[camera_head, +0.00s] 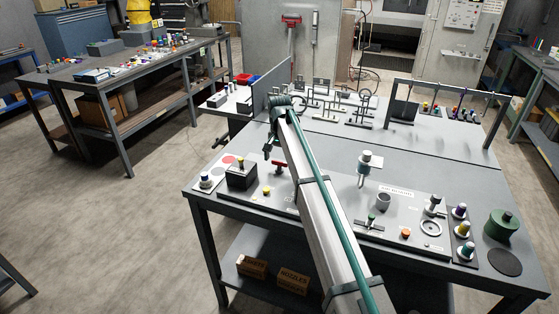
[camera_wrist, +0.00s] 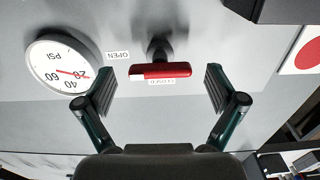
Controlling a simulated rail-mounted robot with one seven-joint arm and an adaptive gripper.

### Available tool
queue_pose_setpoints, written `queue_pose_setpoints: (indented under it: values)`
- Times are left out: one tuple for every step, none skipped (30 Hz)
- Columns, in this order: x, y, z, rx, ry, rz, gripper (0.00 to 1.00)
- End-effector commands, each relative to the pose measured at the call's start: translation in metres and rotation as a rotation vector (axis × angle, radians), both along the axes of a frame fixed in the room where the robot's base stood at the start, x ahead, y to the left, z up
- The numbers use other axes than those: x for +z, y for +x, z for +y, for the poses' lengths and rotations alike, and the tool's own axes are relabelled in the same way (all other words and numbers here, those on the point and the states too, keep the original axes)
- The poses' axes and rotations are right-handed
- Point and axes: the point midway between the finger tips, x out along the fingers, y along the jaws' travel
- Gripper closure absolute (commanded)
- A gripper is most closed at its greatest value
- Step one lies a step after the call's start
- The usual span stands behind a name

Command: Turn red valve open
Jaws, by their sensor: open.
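The red valve (camera_wrist: 160,70) has a bar-shaped red handle on a dark stem. In the wrist view it lies between the fingers of my gripper (camera_wrist: 160,90), with a gap on each side. The fingers are spread and hold nothing. An upside-down label reading "OPEN" (camera_wrist: 118,55) is left of the handle, and a partly covered label, seemingly "CLOSED" (camera_wrist: 162,81), sits at its lower edge. In the head view the red valve (camera_head: 280,167) stands on the front bench panel, and my gripper (camera_head: 268,152) is just above and left of it.
A round PSI gauge (camera_wrist: 62,66) is left of the valve in the wrist view. A dark box with a knob (camera_head: 241,174) stands left of the valve in the head view, and a yellow button (camera_head: 267,190) is in front. A grey upright panel (camera_head: 272,90) stands behind.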

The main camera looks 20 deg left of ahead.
Motion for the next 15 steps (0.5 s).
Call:
queue_pose_setpoints:
  values:
    - [0.0,0.0,0.0,0.0,0.0,0.0,0.06]
    - [0.0,0.0,0.0,0.0,0.0,0.0,0.06]
    - [0.001,0.0,0.0,0.0,0.0,0.0,0.06]
    - [0.002,0.0,0.0,0.001,0.0,0.0,0.06]
    - [0.003,0.0,0.0,0.001,0.0,0.0,0.06]
    - [0.006,0.0,0.0,0.001,0.001,-0.001,0.06]
    - [0.009,0.001,0.0,0.001,0.001,-0.001,0.06]
    - [0.012,0.001,0.0,0.001,0.001,-0.001,0.06]
    - [0.018,0.001,0.0,0.001,0.001,-0.002,0.06]
    - [0.022,0.001,0.0,0.001,0.001,-0.002,0.06]
    - [0.027,0.001,0.0,0.001,0.001,-0.001,0.06]
    - [0.034,0.001,0.0,0.001,0.001,-0.001,0.06]
    - [0.039,0.001,0.001,0.001,0.001,-0.002,0.06]
    - [0.046,0.001,0.001,0.001,0.002,-0.002,0.06]
    - [0.054,0.001,0.001,0.0,0.001,-0.002,0.06]
